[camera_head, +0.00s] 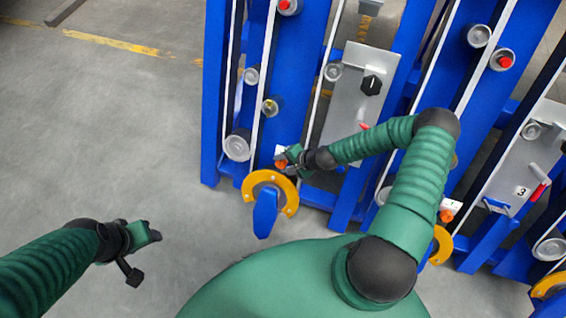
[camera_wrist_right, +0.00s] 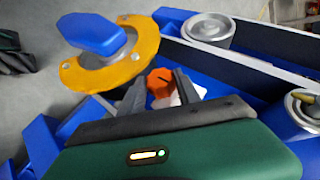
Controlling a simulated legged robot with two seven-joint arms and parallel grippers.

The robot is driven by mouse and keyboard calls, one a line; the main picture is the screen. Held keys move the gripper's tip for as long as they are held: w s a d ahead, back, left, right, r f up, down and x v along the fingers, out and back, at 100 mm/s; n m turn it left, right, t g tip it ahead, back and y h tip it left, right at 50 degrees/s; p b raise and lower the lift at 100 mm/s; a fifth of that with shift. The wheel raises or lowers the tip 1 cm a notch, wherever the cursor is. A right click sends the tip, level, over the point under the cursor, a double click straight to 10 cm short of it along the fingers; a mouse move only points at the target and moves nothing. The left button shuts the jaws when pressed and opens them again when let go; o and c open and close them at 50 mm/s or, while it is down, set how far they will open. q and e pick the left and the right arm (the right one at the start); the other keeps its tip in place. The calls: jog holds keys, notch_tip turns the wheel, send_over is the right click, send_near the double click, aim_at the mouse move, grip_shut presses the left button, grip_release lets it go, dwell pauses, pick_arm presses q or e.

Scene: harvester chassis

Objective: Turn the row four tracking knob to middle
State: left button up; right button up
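An orange knob (camera_head: 281,163) on a white plate sits low on the left blue row, just above a yellow ring. In the right wrist view the orange knob (camera_wrist_right: 160,82) stands between the two dark fingers of my right gripper (camera_wrist_right: 158,86). The fingers are apart, one on each side of the knob; I cannot tell whether they touch it. In the head view my right gripper (camera_head: 288,158) partly covers the knob. My left gripper (camera_head: 146,254) is open and empty over the floor at the lower left. The row number by this knob is not readable.
A yellow ring with a blue piece (camera_head: 266,205) juts out below the knob. A black knob (camera_head: 371,85) sits on a grey plate farther back. The floor at left is clear.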

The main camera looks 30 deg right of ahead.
jog(key=o, duration=0.3)
jog(key=shift+p+v, duration=2.85)
jog(key=shift+v, duration=5.5)
jog(key=shift+d, duration=0.15)
